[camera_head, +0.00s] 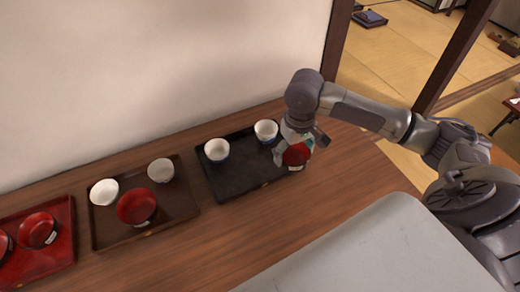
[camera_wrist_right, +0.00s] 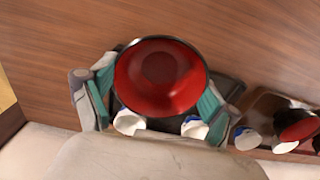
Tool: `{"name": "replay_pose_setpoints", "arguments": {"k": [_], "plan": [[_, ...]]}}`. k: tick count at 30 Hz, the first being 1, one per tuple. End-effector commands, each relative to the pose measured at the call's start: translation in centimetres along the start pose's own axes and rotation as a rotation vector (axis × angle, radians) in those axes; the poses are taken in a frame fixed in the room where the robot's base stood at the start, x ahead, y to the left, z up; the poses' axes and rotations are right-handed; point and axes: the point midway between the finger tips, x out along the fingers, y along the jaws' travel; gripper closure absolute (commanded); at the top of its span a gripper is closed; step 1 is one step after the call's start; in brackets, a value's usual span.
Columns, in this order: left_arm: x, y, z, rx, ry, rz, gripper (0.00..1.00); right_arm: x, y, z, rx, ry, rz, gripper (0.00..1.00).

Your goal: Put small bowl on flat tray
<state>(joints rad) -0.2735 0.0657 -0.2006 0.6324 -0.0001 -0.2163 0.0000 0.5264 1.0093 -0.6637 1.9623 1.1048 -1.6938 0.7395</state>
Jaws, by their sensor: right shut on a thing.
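A small red bowl (camera_head: 296,156) with a dark outside is held in my right gripper (camera_head: 297,145). The gripper is shut on it, over or beside the right end of the flat black tray (camera_head: 240,185). Whether the bowl touches the tray cannot be told. In the right wrist view the bowl (camera_wrist_right: 160,80) sits between the two teal-padded fingers, its red inside facing the camera. Two white bowls with blue outsides, a left one (camera_head: 217,150) and a right one (camera_head: 266,131), stand along the black tray's back. My left gripper is not in view.
Left of it, a brown tray (camera_head: 107,236) bears two white bowls and a red bowl (camera_head: 136,207). A red tray (camera_head: 45,262) with red bowls lies at far left. The wooden counter (camera_head: 225,240) in front is clear. A wall (camera_head: 170,70) rises behind.

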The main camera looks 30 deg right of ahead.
Motion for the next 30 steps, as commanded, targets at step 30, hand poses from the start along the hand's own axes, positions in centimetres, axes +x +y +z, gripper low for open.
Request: {"name": "replay_pose_setpoints", "arguments": {"k": [30], "plan": [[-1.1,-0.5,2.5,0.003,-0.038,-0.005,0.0,10.7,-6.9,-9.0,0.001,0.0,0.001,0.49]]}}
